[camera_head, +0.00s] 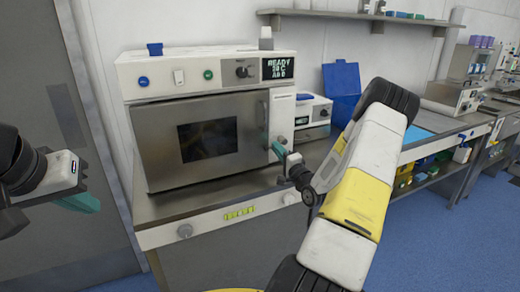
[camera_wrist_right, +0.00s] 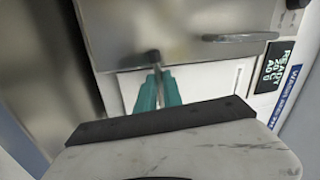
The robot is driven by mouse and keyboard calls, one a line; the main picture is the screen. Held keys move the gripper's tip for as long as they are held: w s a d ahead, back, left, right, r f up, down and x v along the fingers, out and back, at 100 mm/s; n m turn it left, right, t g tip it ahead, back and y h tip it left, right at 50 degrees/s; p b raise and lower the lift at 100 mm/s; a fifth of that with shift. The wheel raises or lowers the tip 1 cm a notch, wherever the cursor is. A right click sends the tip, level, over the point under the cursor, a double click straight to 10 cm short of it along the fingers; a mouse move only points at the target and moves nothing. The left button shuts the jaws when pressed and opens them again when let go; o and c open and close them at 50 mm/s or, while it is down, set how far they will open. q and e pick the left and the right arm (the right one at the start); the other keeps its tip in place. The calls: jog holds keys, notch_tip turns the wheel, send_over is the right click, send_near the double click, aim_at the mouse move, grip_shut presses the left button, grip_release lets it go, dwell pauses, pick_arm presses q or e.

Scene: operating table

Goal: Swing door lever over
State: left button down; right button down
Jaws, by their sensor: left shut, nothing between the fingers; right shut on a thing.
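The steriliser (camera_head: 210,120) stands on a steel bench with its grey windowed door (camera_head: 160,140) closed. My right gripper (camera_head: 279,148) is at the right edge of the door. In the right wrist view its teal fingers (camera_wrist_right: 157,92) are closed around a dark lever (camera_wrist_right: 153,57), whose rounded end shows beyond the fingertips beside the door edge. Most of the lever is hidden by the fingers. My left gripper (camera_head: 84,202) is shut and empty, low at the left, apart from the steriliser.
A metal bar handle (camera_wrist_right: 240,38) lies on the door nearer the display (camera_head: 278,68), which reads READY. A grey door (camera_head: 50,130) is at the left.

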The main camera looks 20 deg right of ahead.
jog(key=c, duration=1.5)
grip_release()
jog(key=shift+s, duration=0.1)
jog(key=v, duration=0.7)
jog(key=shift+s+f, duration=0.1)
jog(key=shift+s, duration=0.25)
